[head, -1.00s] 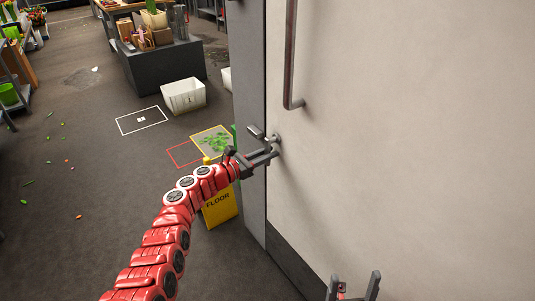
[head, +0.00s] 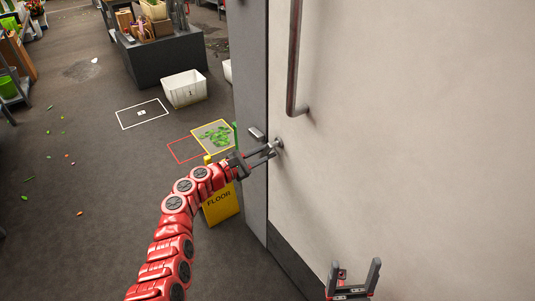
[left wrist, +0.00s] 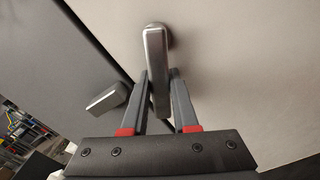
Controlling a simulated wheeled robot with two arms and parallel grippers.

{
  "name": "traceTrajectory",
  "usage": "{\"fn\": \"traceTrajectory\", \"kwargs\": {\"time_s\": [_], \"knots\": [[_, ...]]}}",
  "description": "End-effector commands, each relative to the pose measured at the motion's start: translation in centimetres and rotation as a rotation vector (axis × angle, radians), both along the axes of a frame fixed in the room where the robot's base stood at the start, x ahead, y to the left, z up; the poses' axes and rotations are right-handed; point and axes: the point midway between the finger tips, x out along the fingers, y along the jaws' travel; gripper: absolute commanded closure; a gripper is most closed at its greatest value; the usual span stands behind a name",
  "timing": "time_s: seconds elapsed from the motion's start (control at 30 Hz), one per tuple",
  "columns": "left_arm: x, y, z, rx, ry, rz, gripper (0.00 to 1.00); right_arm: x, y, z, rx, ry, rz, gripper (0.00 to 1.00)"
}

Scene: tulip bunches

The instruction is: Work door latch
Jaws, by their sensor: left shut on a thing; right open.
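The door (head: 420,130) is a large pale panel filling the right of the head view, with a long vertical bar handle (head: 294,55). A small metal latch lever (left wrist: 156,75) on the door is between the two fingers of my left gripper (left wrist: 160,85), which is shut on it. In the head view my left gripper (head: 268,152) reaches the latch at the door's left edge and hides much of it. A grey metal block (left wrist: 108,98) sits beside the lever on the frame side. My right gripper (head: 352,278) is open and empty, low in front of the door.
A grey door frame (head: 251,100) stands left of the door. A yellow floor sign (head: 222,207) is behind my left arm. A white bin (head: 184,89), a dark counter (head: 165,60) and floor markings (head: 142,113) lie further back. Floor at left is mostly clear, with scattered bits.

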Motion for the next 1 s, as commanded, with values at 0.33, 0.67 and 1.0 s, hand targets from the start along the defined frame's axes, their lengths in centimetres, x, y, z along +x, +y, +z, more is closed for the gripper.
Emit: {"fn": "traceTrajectory", "kwargs": {"time_s": [0.33,0.67,1.0], "knots": [[1.0,0.9,0.3,0.197,-0.271,0.003,1.0,0.0,0.0,-4.4,0.0,0.0,0.0,0.21],[1.6,1.2,1.5,0.381,-0.524,0.0,1.0,0.0,0.0,-7.6,0.0,0.0,0.0,0.21],[1.8,1.3,2.7,0.541,-0.742,-0.002,1.0,0.0,0.0,-10.2,0.0,0.0,0.0,0.21]]}}
